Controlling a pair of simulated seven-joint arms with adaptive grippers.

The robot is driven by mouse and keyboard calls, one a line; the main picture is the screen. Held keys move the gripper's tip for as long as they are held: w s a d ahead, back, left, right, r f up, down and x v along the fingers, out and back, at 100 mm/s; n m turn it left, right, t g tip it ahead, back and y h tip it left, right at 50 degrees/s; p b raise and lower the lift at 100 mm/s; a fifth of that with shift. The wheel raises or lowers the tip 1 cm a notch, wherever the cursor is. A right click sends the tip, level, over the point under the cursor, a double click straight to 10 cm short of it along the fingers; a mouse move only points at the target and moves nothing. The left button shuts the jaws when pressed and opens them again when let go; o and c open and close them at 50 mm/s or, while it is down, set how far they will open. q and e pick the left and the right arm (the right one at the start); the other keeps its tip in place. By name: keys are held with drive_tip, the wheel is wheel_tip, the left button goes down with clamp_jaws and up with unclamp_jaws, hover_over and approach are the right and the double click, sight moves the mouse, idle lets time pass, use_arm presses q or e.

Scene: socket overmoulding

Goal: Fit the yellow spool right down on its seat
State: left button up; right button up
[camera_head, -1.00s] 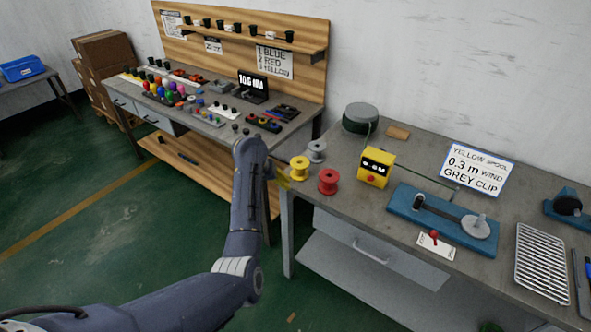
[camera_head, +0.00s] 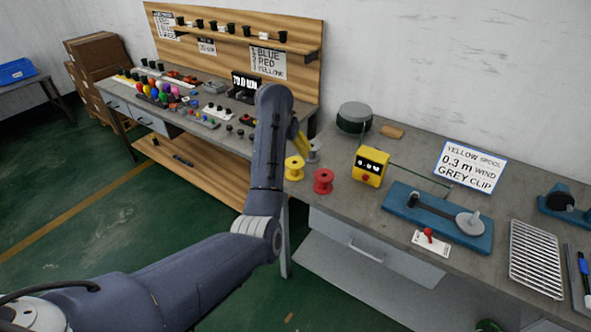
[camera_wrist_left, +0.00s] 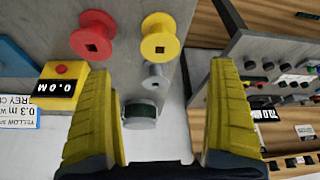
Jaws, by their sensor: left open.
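The yellow spool (camera_head: 294,168) stands on the left end of the grey bench, beside a red spool (camera_head: 323,181) and a partly hidden grey spool (camera_head: 313,152). In the left wrist view the yellow spool (camera_wrist_left: 162,36) shows a square hole and stands ahead, clear of the fingers. My left gripper (camera_wrist_left: 167,105) is open and empty, its yellow fingers apart. In the head view my forearm mostly hides it. A blue fixture (camera_head: 408,215) carries a grey round plate (camera_head: 470,223) with an upright pin, possibly the seat. My right gripper is not in view.
A yellow meter box (camera_head: 370,167) stands right of the red spool, with a green-grey drum (camera_head: 354,118) behind. A sign (camera_head: 469,167), a red-lever switch (camera_head: 430,241) and a wire rack (camera_head: 537,258) lie farther right. A cluttered workbench (camera_head: 215,140) is at left.

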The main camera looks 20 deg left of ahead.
sight(295, 169)
use_arm(q)
drive_tip(key=shift+x, duration=6.2)
drive_tip(key=shift+w+d, duration=0.1)
drive_tip(key=shift+w, duration=0.05)
drive_tip(key=shift+r, duration=0.1)
drive_tip(key=c, duration=1.3)
